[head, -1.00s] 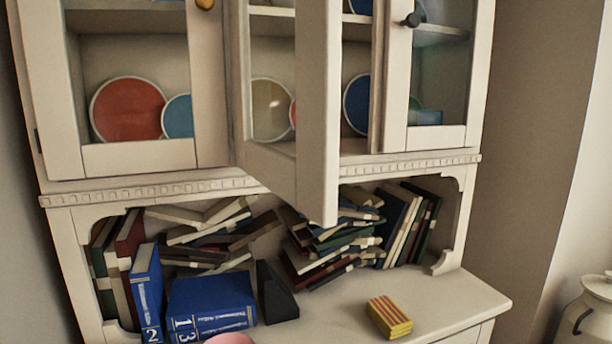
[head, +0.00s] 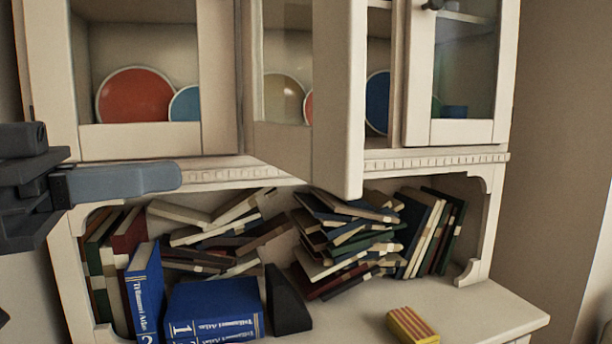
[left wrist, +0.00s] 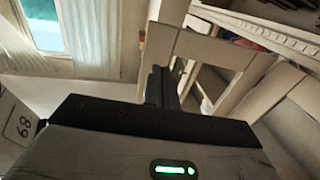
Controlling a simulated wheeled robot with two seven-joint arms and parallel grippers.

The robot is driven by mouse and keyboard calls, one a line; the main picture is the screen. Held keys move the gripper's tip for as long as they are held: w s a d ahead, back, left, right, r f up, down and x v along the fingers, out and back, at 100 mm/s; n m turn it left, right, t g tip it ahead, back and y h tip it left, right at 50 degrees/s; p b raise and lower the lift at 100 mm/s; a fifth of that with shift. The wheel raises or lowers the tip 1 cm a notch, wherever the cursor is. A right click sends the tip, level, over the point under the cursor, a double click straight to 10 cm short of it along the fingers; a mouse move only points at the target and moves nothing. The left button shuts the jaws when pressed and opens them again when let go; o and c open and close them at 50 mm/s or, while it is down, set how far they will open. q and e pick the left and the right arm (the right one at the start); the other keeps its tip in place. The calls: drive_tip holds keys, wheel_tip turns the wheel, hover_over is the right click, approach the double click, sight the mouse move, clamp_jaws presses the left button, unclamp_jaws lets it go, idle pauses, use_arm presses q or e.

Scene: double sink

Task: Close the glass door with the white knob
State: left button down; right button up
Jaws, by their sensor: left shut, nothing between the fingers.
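The middle glass door (head: 338,110) of the white cabinet stands open, swung out toward me, with its free edge nearest. No white knob shows on it in the head view. My left gripper (head: 172,178) has entered from the left, at the height of the ledge below the doors. It is shut and empty, left of the open door and apart from it. In the left wrist view its dark fingers (left wrist: 161,88) are together, with pale cabinet framing beyond. My right gripper is not in view.
The left glass door (head: 140,142) and right glass door (head: 464,131) are shut. The shelf below holds tumbled books (head: 345,240), blue atlas volumes (head: 212,308) and a black bookend (head: 286,300). A striped yellow-red block (head: 412,326) lies on the counter.

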use_arm(q)
drive_tip(key=s, duration=0.1)
drive_tip(key=p, duration=0.3)
approach(337, 153)
drive_tip(key=x, duration=0.6)
drive_tip(key=shift+w+d, duration=0.2)
drive_tip(key=shift+d, duration=0.15)
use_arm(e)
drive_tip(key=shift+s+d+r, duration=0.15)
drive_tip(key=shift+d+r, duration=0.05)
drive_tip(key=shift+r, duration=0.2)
